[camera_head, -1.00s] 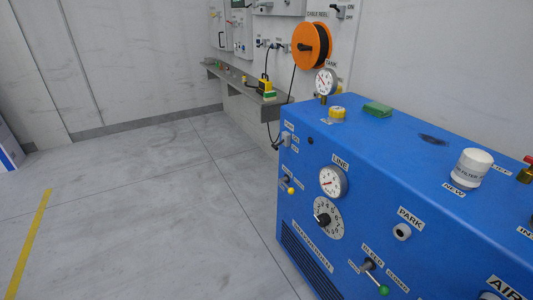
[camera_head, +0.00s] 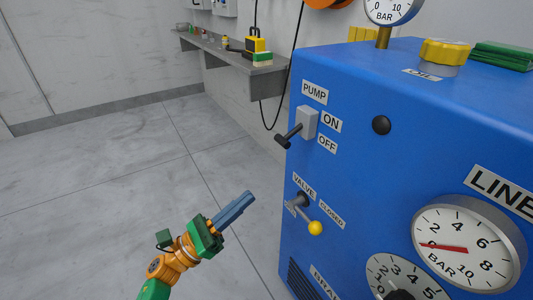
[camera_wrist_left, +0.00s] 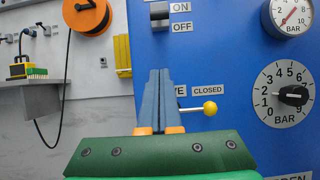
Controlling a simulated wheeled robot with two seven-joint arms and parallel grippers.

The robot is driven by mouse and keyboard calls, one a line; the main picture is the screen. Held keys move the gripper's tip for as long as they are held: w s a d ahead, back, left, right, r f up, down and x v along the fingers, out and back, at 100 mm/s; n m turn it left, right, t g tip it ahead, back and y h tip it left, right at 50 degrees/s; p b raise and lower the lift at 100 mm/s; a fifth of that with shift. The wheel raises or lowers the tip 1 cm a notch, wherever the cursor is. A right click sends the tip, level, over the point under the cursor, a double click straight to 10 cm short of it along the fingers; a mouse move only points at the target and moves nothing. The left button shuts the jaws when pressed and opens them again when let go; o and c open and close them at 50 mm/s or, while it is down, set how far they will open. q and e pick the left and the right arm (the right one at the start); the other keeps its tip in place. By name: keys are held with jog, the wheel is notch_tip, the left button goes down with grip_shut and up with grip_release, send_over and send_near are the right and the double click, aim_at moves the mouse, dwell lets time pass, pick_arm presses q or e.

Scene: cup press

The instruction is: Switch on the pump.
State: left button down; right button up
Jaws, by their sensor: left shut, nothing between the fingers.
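The pump switch (camera_head: 307,122) is a grey box with a dark lever (camera_head: 289,137) on the blue machine's front, under a PUMP label. ON and OFF labels sit to its right, and the lever tilts down and out toward the left. The switch's lower part also shows in the left wrist view (camera_wrist_left: 160,14). My left gripper (camera_head: 249,197) is shut and empty, below and left of the switch and apart from it. Its closed blue fingers (camera_wrist_left: 160,77) point at the panel in the wrist view and partly hide the VALVE label. My right gripper is not in view.
Just below the switch is the valve lever with a yellow knob (camera_head: 315,228), close to the left fingers. A LINE gauge (camera_head: 468,243) and a numbered dial (camera_head: 407,280) are to the right. A grey shelf (camera_head: 235,57) stands behind. The floor at left is clear.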

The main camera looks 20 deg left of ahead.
pick_arm(q)
jog(key=p, duration=0.5)
send_near(294, 132)
jog(key=w+d, duration=0.1)
jog(key=w, duration=0.1)
jog(key=w+d, duration=0.1)
jog(key=w, duration=0.1)
jog(key=shift+w+d, duration=0.1)
jog(key=shift+d, duration=0.2)
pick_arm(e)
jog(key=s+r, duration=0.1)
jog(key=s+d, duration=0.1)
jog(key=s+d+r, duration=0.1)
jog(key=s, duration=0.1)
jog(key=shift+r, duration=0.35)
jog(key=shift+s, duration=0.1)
